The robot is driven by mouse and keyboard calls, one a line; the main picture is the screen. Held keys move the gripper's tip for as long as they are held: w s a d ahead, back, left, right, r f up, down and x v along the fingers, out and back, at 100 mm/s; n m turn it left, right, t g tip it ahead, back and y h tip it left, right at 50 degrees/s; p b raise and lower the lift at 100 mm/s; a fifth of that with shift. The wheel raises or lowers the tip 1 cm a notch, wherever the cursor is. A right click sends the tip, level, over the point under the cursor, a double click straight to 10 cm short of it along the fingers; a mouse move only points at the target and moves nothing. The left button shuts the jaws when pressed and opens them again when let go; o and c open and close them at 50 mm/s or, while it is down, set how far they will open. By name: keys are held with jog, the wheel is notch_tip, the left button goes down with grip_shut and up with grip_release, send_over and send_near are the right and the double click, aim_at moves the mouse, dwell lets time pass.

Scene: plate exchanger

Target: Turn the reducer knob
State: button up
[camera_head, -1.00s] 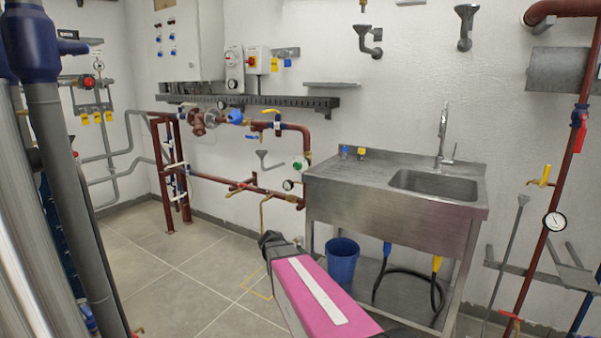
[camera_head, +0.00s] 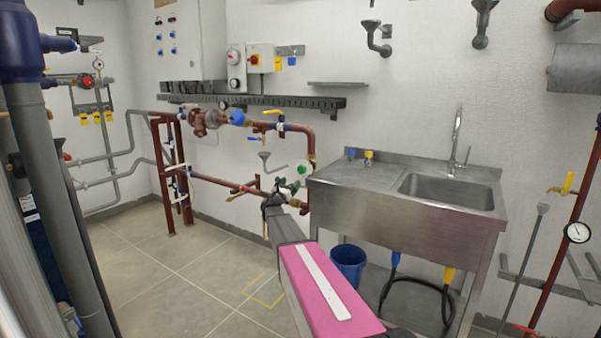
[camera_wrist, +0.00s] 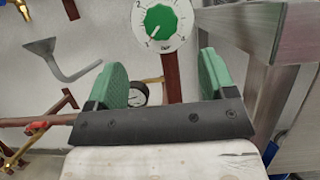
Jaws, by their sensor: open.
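The reducer knob (camera_wrist: 158,22) is green and sits on a round white dial with numbers. It is near the top of the wrist view, beyond and above the fingertips. It also shows as a small green spot in the head view (camera_head: 302,169), on the red-brown pipework left of the sink. My gripper (camera_wrist: 163,75) is open, with its two green fingers apart and no object held between them. The knob lies ahead of the gap, not between the fingers. In the head view my gripper (camera_head: 287,186) is just below and left of the knob.
A steel sink unit (camera_head: 405,221) stands close on the right, with a blue bucket (camera_head: 347,265) below. A pressure gauge (camera_wrist: 138,94) and a grey funnel (camera_wrist: 60,60) are near the fingers. Red pipes run along the wall. The floor (camera_head: 160,275) at left is clear.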

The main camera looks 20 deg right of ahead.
aim_at(300, 171)
jog(key=x, duration=1)
jog(key=shift+w+d, duration=0.1)
jog(key=shift+d, duration=0.15)
jog(key=c, duration=0.9)
